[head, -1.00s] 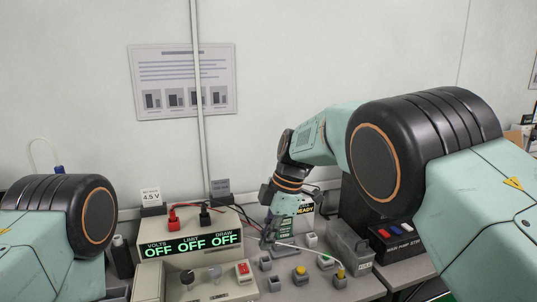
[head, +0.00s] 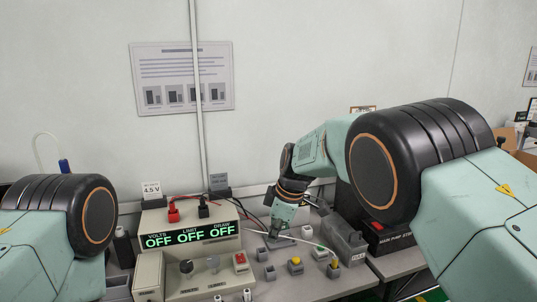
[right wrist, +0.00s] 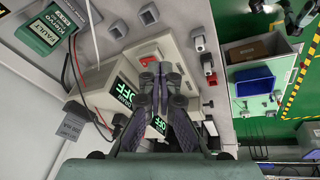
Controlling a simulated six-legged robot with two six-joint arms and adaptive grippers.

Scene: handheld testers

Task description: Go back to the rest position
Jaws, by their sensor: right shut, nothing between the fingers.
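My right gripper (head: 272,242) is low over the bench, just right of the power supply (head: 190,239), whose displays read OFF. In the right wrist view its fingers (right wrist: 160,72) are together and empty, in front of the supply's display.
Red (head: 173,214) and black (head: 203,209) plugs with leads stand on the supply. A blue tray (right wrist: 255,85) shows in the wrist view.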

